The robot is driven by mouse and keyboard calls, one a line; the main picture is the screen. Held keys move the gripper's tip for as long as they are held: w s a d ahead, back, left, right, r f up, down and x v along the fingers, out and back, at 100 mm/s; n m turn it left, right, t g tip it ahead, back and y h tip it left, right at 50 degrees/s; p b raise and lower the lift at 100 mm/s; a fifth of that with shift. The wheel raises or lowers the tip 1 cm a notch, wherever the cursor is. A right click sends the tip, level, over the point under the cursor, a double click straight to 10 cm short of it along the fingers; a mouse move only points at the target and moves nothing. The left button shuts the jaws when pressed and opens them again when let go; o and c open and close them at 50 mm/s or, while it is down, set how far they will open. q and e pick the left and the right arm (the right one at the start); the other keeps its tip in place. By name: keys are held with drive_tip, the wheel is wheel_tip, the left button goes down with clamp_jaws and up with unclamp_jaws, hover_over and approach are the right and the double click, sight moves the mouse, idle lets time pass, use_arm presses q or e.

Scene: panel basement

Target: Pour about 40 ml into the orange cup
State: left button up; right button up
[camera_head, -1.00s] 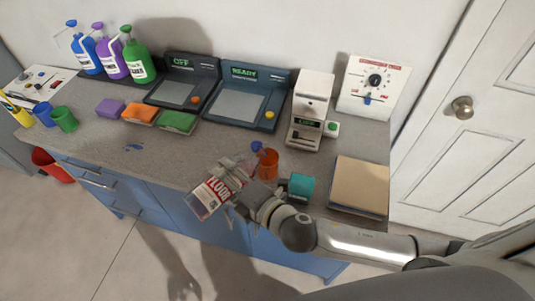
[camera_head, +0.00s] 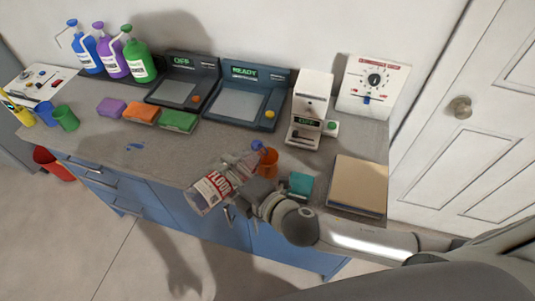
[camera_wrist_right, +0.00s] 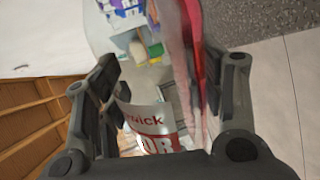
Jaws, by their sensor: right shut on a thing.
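My right gripper (camera_head: 238,188) is shut on a clear bottle (camera_head: 211,190) with a white and red label reading "FLOOR". The bottle leans over at the counter's front edge, its bottom at lower left and its neck toward upper right. A blue piece (camera_head: 257,145) shows at the orange cup's rim; whether it belongs to the bottle I cannot tell. The orange cup (camera_head: 268,164) stands upright on the counter, just right of the bottle's neck. Its inside and any liquid are hidden. In the right wrist view the bottle's label (camera_wrist_right: 150,120) shows between the fingers. My left gripper is out of view.
A teal block (camera_head: 300,184) and a tan board (camera_head: 359,185) lie right of the cup. A white machine (camera_head: 309,108) stands behind it. Sponges (camera_head: 143,114), dark panels (camera_head: 240,103) and pump bottles (camera_head: 139,66) are at left and back. The counter's left-middle front is mostly clear.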

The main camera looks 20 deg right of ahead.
drive_tip(key=shift+a+r, duration=0.1)
drive_tip(key=shift+s+a, duration=0.1)
drive_tip(key=shift+a, duration=0.3)
drive_tip(key=shift+r, duration=0.2)
idle(0.7)
drive_tip(key=shift+s+a+r+m+y+p, duration=0.3)
drive_tip(key=shift+a+m+p, duration=0.1)
drive_tip(key=shift+p, duration=0.15)
idle(0.6)
